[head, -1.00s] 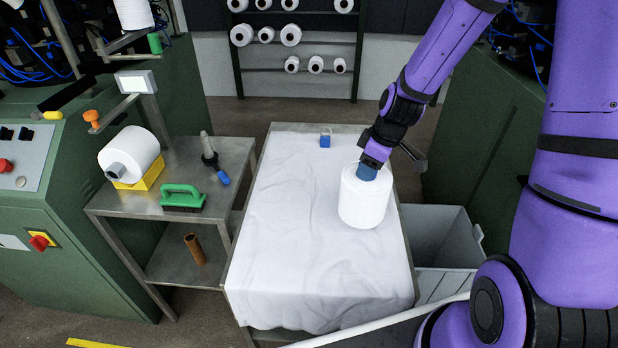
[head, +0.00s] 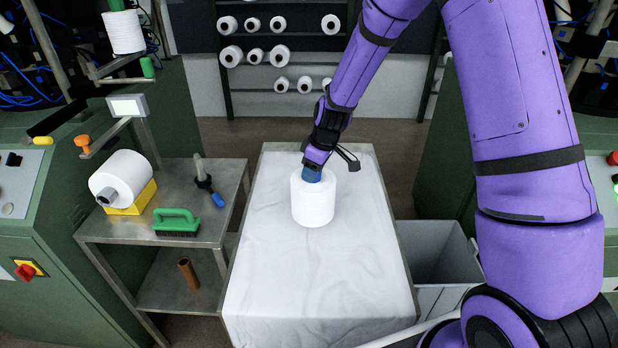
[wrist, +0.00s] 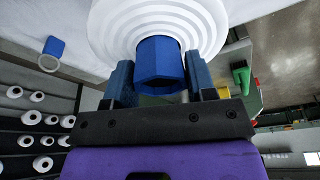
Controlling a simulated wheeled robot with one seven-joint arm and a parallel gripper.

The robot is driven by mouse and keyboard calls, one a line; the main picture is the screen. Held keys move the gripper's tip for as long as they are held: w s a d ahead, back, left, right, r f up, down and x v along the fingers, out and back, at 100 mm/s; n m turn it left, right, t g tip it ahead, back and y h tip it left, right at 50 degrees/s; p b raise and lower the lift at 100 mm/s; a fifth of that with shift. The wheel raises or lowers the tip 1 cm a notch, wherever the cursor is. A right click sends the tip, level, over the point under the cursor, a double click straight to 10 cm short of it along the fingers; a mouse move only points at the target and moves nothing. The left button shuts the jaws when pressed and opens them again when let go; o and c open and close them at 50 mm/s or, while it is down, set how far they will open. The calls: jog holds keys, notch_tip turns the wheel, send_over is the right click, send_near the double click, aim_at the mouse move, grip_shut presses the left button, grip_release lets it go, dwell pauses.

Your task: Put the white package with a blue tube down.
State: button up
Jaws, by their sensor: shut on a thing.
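The white package (head: 313,204) is a thick white yarn spool with a blue tube (head: 312,175) standing out of its top. My gripper (head: 314,167) is shut on the blue tube from above. In the wrist view the two fingers stand on either side of the tube (wrist: 160,66), with the white package (wrist: 100,30) beyond it. The package is upright over the middle of the table with a white cloth (head: 270,285). I cannot tell whether its base touches the cloth.
A small blue item with a clear ring (wrist: 54,47) lies on the cloth. A metal side table (head: 225,225) at left bears a green brush (head: 177,222) and a spool on a yellow block (head: 133,200). A grey bin (head: 440,255) stands at right. The front cloth is clear.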

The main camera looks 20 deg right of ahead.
jog(key=shift+w+a, duration=0.4)
jog(key=shift+w, duration=0.3)
jog(key=shift+f, duration=1.95)
jog(key=o, duration=1.3)
